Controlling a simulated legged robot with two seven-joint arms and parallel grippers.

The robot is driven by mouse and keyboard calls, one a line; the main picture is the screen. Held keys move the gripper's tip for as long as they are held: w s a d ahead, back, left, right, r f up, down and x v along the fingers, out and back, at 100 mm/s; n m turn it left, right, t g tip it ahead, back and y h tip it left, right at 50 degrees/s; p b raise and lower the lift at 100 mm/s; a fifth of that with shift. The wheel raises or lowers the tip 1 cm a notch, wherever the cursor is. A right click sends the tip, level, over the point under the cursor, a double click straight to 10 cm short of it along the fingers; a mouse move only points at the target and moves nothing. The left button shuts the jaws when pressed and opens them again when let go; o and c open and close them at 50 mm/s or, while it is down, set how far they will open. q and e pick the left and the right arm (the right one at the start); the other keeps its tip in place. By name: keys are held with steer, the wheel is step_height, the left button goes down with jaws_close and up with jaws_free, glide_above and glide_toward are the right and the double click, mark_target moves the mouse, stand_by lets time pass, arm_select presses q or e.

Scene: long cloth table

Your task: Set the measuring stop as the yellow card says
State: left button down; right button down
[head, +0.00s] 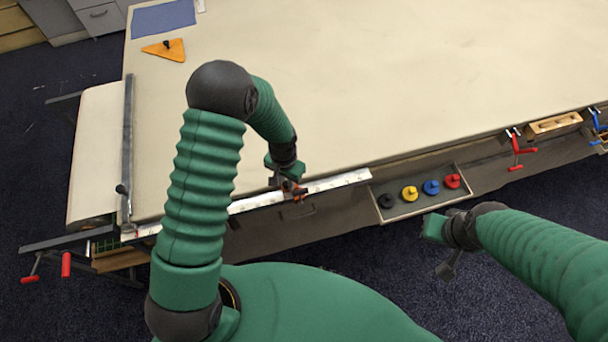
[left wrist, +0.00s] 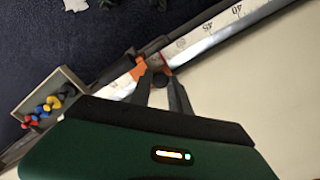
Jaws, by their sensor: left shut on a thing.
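The measuring stop is an orange and dark slider (head: 298,192) on a white ruled rail (head: 338,182) along the table's near edge. My left gripper (head: 287,184) is at the rail, shut on the stop. In the left wrist view the fingers (left wrist: 160,84) close on a dark knob between orange parts of the stop (left wrist: 137,70). Numbers 45 and 40 show on the rail (left wrist: 222,29) to the right of the stop. My right gripper (head: 446,262) hangs off the table's front, away from the rail; its jaws are unclear. I see no yellow card.
A tray (head: 410,210) with black, yellow, blue and red knobbed pieces sits right of the rail's end. An orange triangle (head: 165,49) lies far left. The middle cloth is clear.

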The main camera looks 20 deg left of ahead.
arm_select(q)
steer(key=a, duration=0.1)
steer(key=s+a, duration=0.1)
steer(key=a, duration=0.1)
steer(key=shift+s+r, duration=0.15)
steer(key=shift+r, duration=0.1)
steer(key=shift+s+a+f, duration=0.1)
steer(key=shift+s+a, duration=0.05)
steer(key=shift+a, duration=0.15)
arm_select(e)
steer(key=shift+s+a+r, duration=0.15)
steer(key=shift+a+r, duration=0.15)
steer(key=shift+r, duration=0.05)
arm_select(q)
steer(key=shift+d, duration=0.1)
steer(key=c, duration=1.5)
jaws_free()
steer(key=shift+d, duration=0.1)
steer(key=shift+s+d, duration=0.1)
arm_select(e)
steer(key=shift+d, duration=0.2)
